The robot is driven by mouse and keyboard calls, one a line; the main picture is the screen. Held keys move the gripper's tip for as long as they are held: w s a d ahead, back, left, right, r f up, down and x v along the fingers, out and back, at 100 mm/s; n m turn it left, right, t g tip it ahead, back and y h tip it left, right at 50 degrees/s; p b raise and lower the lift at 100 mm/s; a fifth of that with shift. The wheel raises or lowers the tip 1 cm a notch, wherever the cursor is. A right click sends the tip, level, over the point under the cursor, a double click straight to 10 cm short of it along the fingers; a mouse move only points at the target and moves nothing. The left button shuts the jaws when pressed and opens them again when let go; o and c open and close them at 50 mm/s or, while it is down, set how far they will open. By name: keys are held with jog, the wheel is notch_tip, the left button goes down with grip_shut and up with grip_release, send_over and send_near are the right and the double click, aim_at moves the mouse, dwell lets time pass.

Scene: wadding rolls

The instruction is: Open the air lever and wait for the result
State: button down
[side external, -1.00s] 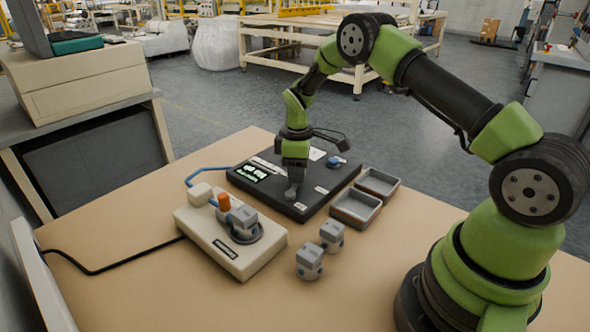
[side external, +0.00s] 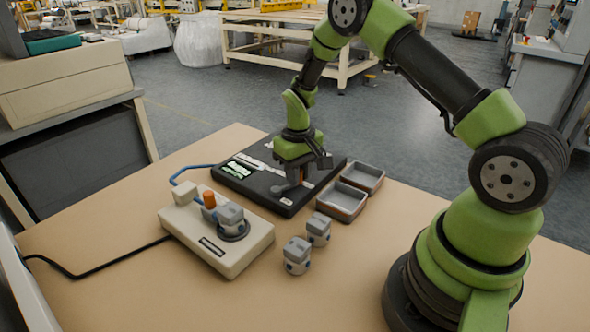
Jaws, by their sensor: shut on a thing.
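A black panel (side external: 237,187) with a lit green display (side external: 237,169) and white labels lies on the table. My gripper (side external: 291,186) points down at the panel's front right part, its grey fingers close to the surface. It is shut on the air lever there; the fingers hide most of the lever, so its angle cannot be told. A beige box (side external: 196,237) stands in front, with a grey part in a dark ring (side external: 232,224) and an orange cap (side external: 209,199) on top. A blue hose (side external: 190,167) runs from the box toward the panel.
Two grey trays (side external: 341,201) (side external: 363,178) sit right of the panel and look empty. Two grey blocks (side external: 318,230) (side external: 297,256) stand in front of them. A black cable (side external: 95,269) leaves the box leftward. The front table area is clear.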

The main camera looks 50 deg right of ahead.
jog(key=shift+s+a+m, duration=0.15)
jog(key=shift+s+m, duration=0.05)
jog(key=shift+m, duration=0.4)
jog(key=c, duration=1)
grip_release()
jog(key=shift+o, duration=0.2)
notch_tip(320, 180, up, 10)
jog(key=shift+r, duration=0.1)
jog(key=s+a+r+t, duration=0.2)
jog(key=s+a+r, duration=0.15)
jog(key=r, duration=0.55)
jog(key=s+a+r+t+y, duration=0.1)
jog(key=s+a+r, duration=0.3)
jog(key=s, duration=0.4)
jog(key=s+a+r+t+y, duration=0.1)
jog(key=s+a+r+t, duration=0.2)
jog(key=s, duration=0.5)
jog(key=shift+a+r+t, duration=0.35)
jog(key=shift+a+t, duration=0.25)
jog(key=shift+a, duration=0.15)
